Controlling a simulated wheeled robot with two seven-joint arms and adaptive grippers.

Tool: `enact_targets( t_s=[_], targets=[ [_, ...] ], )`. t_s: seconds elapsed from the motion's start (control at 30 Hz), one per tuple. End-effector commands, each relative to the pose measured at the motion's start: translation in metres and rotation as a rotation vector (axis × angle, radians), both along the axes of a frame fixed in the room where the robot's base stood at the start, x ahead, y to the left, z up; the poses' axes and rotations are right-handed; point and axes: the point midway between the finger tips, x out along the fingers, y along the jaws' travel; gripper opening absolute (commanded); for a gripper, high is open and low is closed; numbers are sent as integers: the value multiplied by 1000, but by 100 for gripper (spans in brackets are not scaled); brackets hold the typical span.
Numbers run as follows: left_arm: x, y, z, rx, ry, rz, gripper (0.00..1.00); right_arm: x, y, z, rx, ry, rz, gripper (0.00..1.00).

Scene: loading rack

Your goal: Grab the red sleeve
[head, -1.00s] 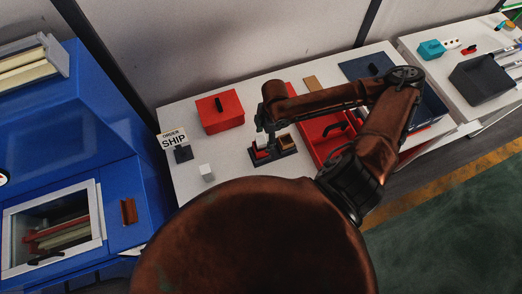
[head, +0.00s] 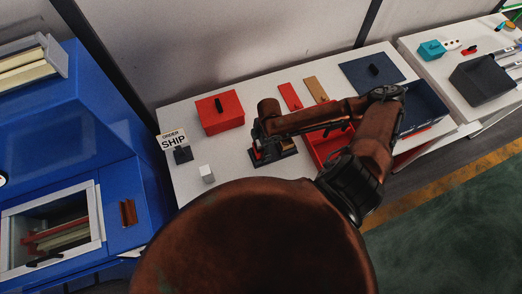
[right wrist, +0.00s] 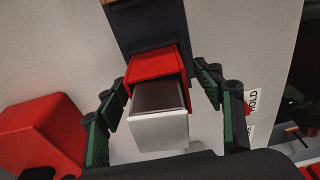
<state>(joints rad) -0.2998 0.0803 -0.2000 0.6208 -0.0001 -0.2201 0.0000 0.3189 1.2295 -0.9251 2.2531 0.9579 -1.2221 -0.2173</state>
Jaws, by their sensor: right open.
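The red sleeve (right wrist: 158,64) is in the middle of the right wrist view, against a dark rack (right wrist: 150,28). A pale-fronted block with a dark top (right wrist: 158,130) shows at its near side. My right gripper (right wrist: 162,84) is open, one finger on each side of the sleeve; I cannot tell whether they touch it. In the head view my right gripper (head: 262,141) is low over the dark rack (head: 285,148), and only a small part of the red sleeve (head: 257,154) shows. My left gripper is not in view.
A red lidded box (head: 220,113), a white cube (head: 207,174) and an ORDER SHIP sign (head: 173,141) stand around the rack. A red bin (head: 322,152), partly behind my arm, and a blue bin (head: 424,108) lie to the right. Flat red (head: 290,96) and tan (head: 316,89) pieces lie behind.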

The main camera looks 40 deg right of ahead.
Motion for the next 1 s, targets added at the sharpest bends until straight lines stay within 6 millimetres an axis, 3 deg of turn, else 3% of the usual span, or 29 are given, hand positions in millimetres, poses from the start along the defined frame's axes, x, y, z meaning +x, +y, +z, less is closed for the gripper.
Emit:
enact_targets(
  t_s=[0.17, 0.8, 1.0],
  targets=[
    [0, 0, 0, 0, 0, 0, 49, 0, 0, 0, 0, 0, 0, 61],
    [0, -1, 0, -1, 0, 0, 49, 0, 0, 0, 0, 0, 0, 17],
    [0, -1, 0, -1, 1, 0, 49, 0, 0, 0, 0, -1, 0, 16]
  ],
)
